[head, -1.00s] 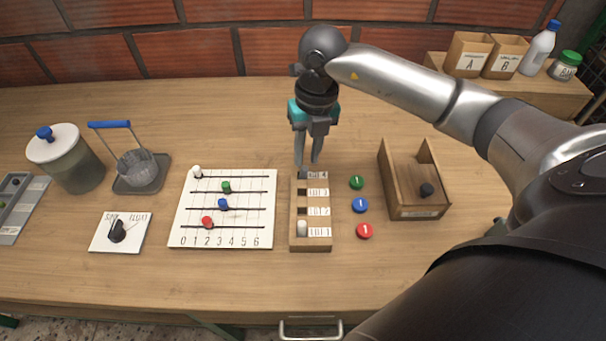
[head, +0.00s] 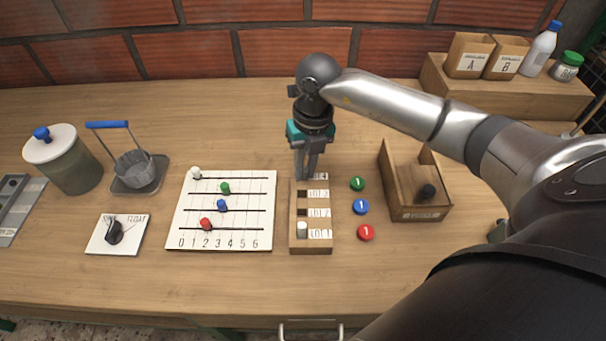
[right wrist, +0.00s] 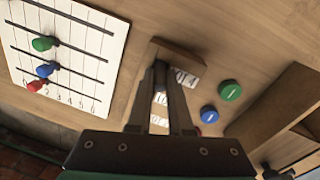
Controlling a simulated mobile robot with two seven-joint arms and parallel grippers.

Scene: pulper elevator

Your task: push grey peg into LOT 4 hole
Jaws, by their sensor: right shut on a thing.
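The wooden lot block (head: 311,246) stands mid-table with a column of square holes labelled LOT 1 to LOT 4. A pale peg (head: 302,229) stands in the LOT 1 hole; the LOT 2 and LOT 3 holes look dark and empty. My right gripper (head: 306,177) points down at the far LOT 4 end, its fingers shut on the grey peg. That peg shows between the fingertips in the right wrist view (right wrist: 160,70), beside the LOT 4 label (right wrist: 187,78). The fingers hide the LOT 4 hole, so the peg's depth cannot be told. My left gripper is not in view.
A white slider board (head: 222,240) lies close left of the block. Green (head: 357,184), blue (head: 361,207) and red (head: 366,232) discs lie close right. A wooden tray (head: 418,213) holds a black knob further right. Table behind the block is clear.

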